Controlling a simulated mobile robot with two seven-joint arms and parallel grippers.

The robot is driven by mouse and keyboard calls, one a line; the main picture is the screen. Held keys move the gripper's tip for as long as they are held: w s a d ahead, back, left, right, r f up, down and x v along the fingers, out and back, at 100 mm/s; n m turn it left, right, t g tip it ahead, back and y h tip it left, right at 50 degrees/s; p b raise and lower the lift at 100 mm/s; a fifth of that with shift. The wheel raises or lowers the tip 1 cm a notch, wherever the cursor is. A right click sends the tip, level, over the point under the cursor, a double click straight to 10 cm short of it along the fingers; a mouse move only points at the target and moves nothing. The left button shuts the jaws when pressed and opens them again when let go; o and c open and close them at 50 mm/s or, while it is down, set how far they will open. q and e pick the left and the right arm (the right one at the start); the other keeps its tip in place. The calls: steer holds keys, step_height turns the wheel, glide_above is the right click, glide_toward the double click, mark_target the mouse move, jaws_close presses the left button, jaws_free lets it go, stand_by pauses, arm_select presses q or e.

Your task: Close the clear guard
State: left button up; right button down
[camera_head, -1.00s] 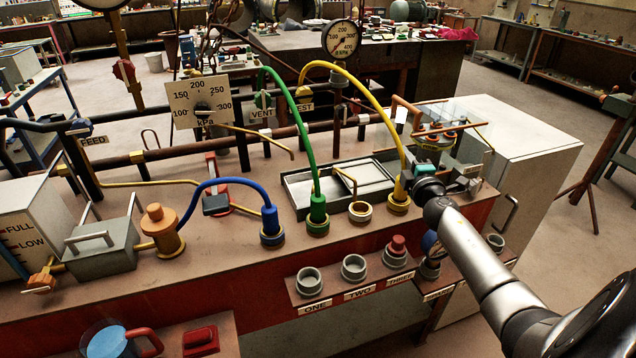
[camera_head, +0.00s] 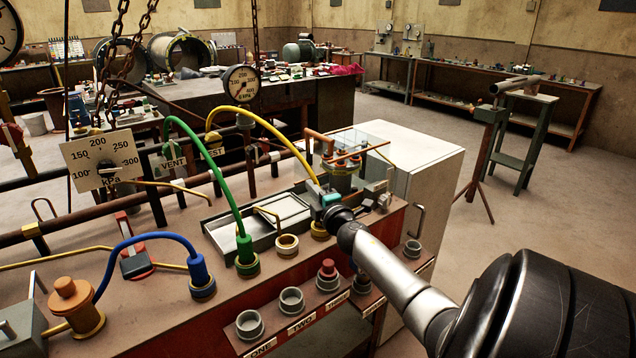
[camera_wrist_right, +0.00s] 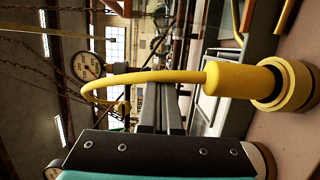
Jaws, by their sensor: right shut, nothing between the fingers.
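The clear guard (camera_head: 368,137) is a faint see-through panel at the bench's right end. It stands by copper-coloured bars and an orange-and-yellow fitting (camera_head: 343,178); its exact edges and angle are hard to make out. My right gripper (camera_head: 314,188) is in front of and to the left of the guard, close by the yellow hose's plug, and appears apart from the guard. The guard cannot be made out there. My left gripper is not in view.
The yellow hose (camera_head: 265,122) and green hose (camera_head: 205,150) arch over the bench left of my right gripper. A white cabinet (camera_head: 425,150) stands behind and right of the guard. Open floor lies further right.

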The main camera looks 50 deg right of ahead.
steer(key=s, duration=0.2)
steer(key=shift+s+f, duration=0.2)
steer(key=shift+s, duration=0.1)
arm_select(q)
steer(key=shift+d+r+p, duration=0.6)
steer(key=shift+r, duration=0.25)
arm_select(e)
steer(key=v, duration=0.6)
steer(key=shift+s, duration=0.15)
steer(key=shift+a, duration=0.1)
